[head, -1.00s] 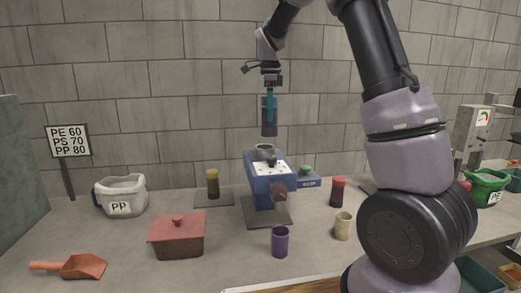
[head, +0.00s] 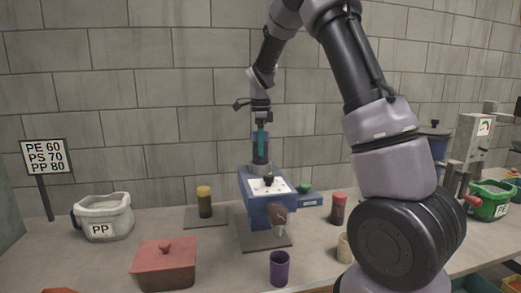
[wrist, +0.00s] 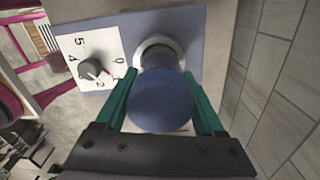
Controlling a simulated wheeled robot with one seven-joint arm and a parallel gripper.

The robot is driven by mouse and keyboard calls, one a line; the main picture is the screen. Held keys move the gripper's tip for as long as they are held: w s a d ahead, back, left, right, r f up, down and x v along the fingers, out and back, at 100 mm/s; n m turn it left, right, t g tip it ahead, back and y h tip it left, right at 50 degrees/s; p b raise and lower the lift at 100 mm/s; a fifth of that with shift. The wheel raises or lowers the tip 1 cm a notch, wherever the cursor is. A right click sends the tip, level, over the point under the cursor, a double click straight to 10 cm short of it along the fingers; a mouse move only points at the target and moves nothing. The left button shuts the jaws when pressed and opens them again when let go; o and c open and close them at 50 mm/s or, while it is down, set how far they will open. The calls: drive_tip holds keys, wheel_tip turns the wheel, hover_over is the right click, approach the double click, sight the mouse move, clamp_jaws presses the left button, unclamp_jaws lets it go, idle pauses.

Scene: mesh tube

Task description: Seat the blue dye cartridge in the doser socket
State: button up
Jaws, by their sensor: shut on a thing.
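The blue dye cartridge (head: 260,150) is upright in my gripper (head: 261,128), whose teal fingers are shut on its sides. In the head view its lower end meets the doser socket (head: 261,170), a grey ring on top of the blue doser (head: 258,205). In the wrist view the cartridge (wrist: 160,100) fills the space between the fingers and covers much of the pale socket ring (wrist: 158,46). How deep its lower end sits is hidden.
The doser's white dial plate (wrist: 88,62) with its knob is beside the socket. Yellow-topped (head: 204,201) and red (head: 338,208) cartridges stand on either side. A purple cup (head: 279,268), a red lidded box (head: 164,264) and a PP bag (head: 103,216) stand on the bench.

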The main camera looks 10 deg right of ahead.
drive_tip(key=shift+f, duration=0.55)
drive_tip(key=o, duration=1.5)
drive_tip(key=shift+f, duration=0.15)
